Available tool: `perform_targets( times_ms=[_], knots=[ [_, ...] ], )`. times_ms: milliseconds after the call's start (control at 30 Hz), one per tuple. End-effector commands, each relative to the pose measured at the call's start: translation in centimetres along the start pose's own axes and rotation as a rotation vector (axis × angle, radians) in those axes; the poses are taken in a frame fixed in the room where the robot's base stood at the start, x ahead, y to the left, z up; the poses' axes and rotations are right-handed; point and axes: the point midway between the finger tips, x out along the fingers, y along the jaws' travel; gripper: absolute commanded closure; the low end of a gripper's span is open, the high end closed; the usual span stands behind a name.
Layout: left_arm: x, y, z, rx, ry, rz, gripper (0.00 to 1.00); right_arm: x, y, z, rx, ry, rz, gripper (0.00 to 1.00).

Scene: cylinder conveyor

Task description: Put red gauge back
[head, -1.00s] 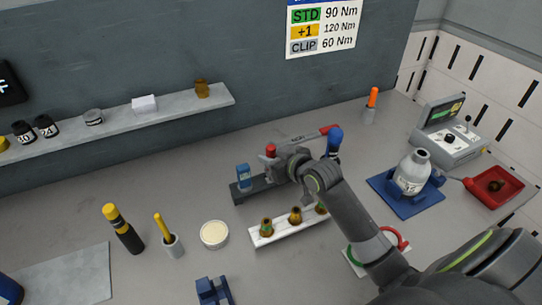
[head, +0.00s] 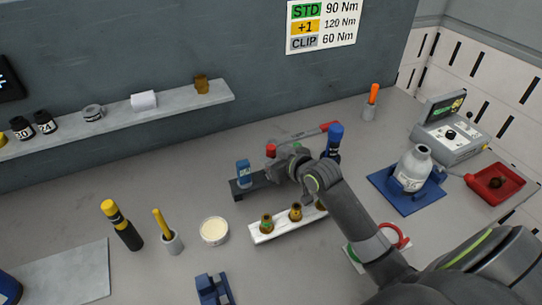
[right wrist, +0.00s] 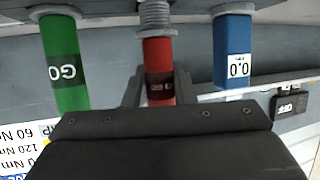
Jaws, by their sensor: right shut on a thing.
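The red gauge (right wrist: 158,60), with a dark label band and a grey threaded end, stands between my right gripper's fingers in the right wrist view. My right gripper (right wrist: 158,92) is shut on it. In the head view only its red top (head: 271,150) shows, beside my right gripper (head: 282,165). A green gauge marked GO (right wrist: 64,65) and a blue block marked 0.0 (right wrist: 233,52) flank it, apart from the fingers. The dark gauge rack (head: 243,190) is partly behind my arm. I cannot tell whether the red gauge's end is seated. My left gripper is out of view.
A white block with brass fittings (head: 262,238) lies in front of the rack. A blue-topped tool (head: 335,138) and a red-handled wrench (head: 329,127) are close to the arm. A bottle (head: 413,168) sits in a blue stand (head: 408,199) to the right. Free table lies at the back.

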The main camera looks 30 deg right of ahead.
Motion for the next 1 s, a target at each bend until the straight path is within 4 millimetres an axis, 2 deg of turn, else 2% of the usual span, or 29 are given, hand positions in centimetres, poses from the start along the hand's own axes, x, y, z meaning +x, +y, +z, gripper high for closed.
perform_targets(
  times_ms=[833, 867, 1000],
  knots=[
    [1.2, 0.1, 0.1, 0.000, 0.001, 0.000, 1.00, 0.8, 0.0, 2.0, 0.000, 0.001, 0.000, 1.00],
    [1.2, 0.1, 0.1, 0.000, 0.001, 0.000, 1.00, 0.8, 0.0, 1.9, -0.001, 0.001, 0.000, 0.73],
    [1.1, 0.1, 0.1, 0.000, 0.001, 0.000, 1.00, 0.8, 0.0, 1.9, 0.000, 0.001, 0.000, 0.54]
  ],
)
